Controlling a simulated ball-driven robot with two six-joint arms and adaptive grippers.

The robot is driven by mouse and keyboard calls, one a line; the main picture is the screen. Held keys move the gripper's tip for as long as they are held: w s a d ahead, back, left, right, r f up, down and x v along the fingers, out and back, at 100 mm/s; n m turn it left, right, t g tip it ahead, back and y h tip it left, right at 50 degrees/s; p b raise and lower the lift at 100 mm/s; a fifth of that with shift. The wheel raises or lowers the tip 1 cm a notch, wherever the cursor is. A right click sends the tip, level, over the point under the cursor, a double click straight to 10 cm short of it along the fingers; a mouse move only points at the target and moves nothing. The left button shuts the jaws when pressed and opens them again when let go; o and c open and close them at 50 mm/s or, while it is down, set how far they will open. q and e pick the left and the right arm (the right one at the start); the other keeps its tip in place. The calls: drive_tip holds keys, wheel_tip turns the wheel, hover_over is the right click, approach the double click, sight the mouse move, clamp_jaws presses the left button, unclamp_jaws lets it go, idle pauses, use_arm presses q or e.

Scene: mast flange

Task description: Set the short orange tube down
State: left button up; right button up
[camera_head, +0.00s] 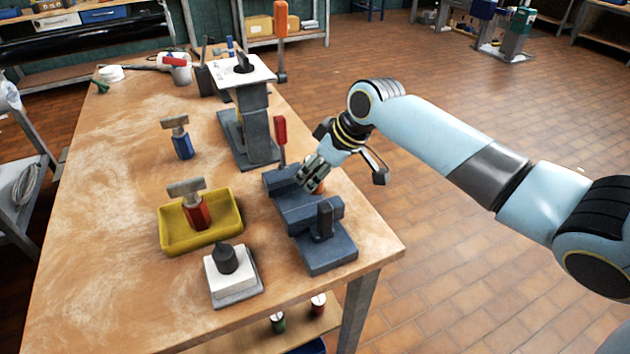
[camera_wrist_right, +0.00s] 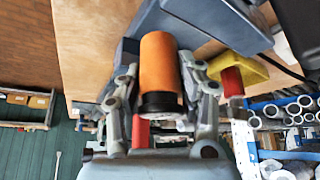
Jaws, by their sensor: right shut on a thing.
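My right gripper (camera_head: 312,176) is shut on the short orange tube (camera_wrist_right: 160,72), over the blue-grey vise (camera_head: 325,251) at the right edge of the workbench. In the right wrist view the tube sits between the two fingers of my right gripper (camera_wrist_right: 161,90), with a black ring at its near end. In the head view the fingers hide most of the tube; only a sliver of orange shows beside them. I cannot tell whether the tube touches the vise. My left gripper is not in view.
A yellow tray (camera_head: 178,240) holds a red-handled hammer (camera_head: 197,212). A blue-handled hammer (camera_head: 182,146) stands behind it. A white block with a dark knob (camera_head: 226,262) is near the front edge. A grey stand (camera_head: 254,125) rises behind the vise. The bench's left side is clear.

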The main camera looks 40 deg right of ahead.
drive_tip(key=shift+f, duration=1.4)
drive_tip(key=o, duration=0.9)
drive_tip(key=shift+s+f, duration=0.1)
drive_tip(key=shift+d+r, duration=0.1)
drive_tip(key=shift+r, duration=0.25)
drive_tip(key=v, duration=1.1)
drive_tip(key=shift+s+d+r, duration=0.1)
drive_tip(key=shift+s+r, duration=0.1)
drive_tip(key=shift+s, duration=0.05)
